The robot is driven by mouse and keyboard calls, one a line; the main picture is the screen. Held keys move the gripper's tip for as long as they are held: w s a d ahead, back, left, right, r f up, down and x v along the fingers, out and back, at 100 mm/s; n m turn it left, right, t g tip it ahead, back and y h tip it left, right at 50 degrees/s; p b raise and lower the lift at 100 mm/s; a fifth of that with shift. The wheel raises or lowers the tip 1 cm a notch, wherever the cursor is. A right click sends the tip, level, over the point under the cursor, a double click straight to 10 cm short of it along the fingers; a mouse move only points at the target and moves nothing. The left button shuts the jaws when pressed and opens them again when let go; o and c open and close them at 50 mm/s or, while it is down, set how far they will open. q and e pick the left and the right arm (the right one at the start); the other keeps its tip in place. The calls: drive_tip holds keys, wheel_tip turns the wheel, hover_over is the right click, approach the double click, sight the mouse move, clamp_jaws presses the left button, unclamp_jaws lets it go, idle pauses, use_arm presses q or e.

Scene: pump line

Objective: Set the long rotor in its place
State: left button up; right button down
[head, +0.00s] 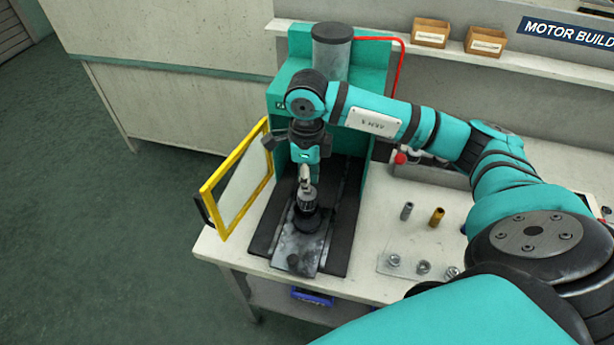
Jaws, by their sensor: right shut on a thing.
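My right gripper (305,166) points down in front of the teal press (372,90). It is shut on the shaft of a rotor, taken to be the long rotor (307,198), which hangs upright below it. The rotor's ribbed grey body is just above or partly inside a dark round holder (306,221) on the metal slide plate (298,249). I cannot tell whether the rotor is seated. My left gripper is not in view.
The yellow-framed guard door (238,180) stands open at the left. Two cardboard boxes (431,33) (485,41) sit on the back shelf.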

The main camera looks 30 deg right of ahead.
drive_tip(key=shift+f+b, duration=0.35)
idle(0.3)
drive_tip(key=shift+f+b, duration=0.85)
drive_tip(key=shift+f, duration=0.05)
drive_tip(key=shift+r, duration=0.1)
drive_tip(key=c, duration=1)
unclamp_jaws()
drive_tip(key=shift+r+p, duration=1.5)
drive_tip(key=shift+r, duration=1)
drive_tip(key=shift+s+f, duration=0.1)
